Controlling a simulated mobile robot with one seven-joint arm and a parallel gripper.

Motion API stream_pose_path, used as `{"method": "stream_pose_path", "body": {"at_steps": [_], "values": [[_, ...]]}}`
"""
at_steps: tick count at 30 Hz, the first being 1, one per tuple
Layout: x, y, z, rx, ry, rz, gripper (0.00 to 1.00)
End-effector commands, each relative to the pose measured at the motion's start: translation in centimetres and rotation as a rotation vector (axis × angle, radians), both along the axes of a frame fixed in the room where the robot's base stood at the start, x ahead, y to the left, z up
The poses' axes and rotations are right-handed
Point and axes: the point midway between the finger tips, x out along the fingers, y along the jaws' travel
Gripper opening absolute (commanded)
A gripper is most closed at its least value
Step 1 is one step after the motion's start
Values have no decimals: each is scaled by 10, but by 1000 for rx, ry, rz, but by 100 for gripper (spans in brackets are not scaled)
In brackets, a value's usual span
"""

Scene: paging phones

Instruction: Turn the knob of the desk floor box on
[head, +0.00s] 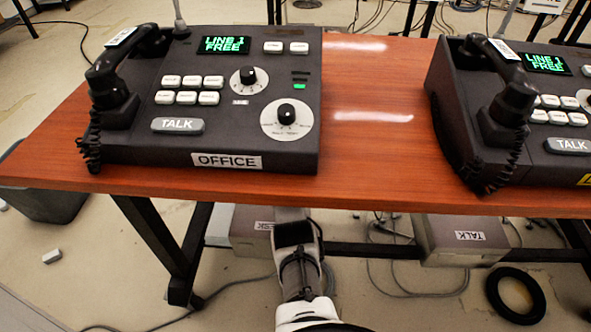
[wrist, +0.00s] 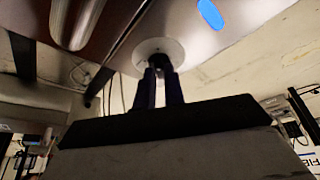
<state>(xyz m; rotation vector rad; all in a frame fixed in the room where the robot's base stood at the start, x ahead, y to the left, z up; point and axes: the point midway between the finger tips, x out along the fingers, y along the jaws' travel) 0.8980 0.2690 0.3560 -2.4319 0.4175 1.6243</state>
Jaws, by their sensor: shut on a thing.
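The desk floor box (head: 243,240) is a grey box under the table in the head view, its DESK label partly covered by my arm. In the wrist view the box's face (wrist: 120,35) fills the top. It carries a round pale dial plate (wrist: 143,50) with a dark knob (wrist: 157,60) at its middle. My gripper (wrist: 159,75) has its two dark fingers at the knob and is shut on it. The fingers hide most of the knob, so its pointer cannot be read. In the head view my fingertips are hidden under the table edge.
A blue oval light (wrist: 210,14) shows on the box face. The wooden table (head: 375,120) overhangs the box and carries the OFFICE phone (head: 225,115) and another phone (head: 500,120). A TALK box (head: 465,245), loose cables and a black ring (head: 490,290) lie to the right.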

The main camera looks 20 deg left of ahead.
Motion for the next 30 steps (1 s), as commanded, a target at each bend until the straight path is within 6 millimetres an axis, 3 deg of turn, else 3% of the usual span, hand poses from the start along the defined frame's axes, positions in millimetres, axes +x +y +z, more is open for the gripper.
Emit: {"method": "stream_pose_path", "body": {"at_steps": [9, 27, 28, 30], "values": [[1, 2, -1, 0, 0, -145, 0], [1, 2, 0, 2, 0, -182, 0], [1, 2, 0, 2, 0, -182, 13], [1, 2, 0, 2, 0, -182, 22]]}}
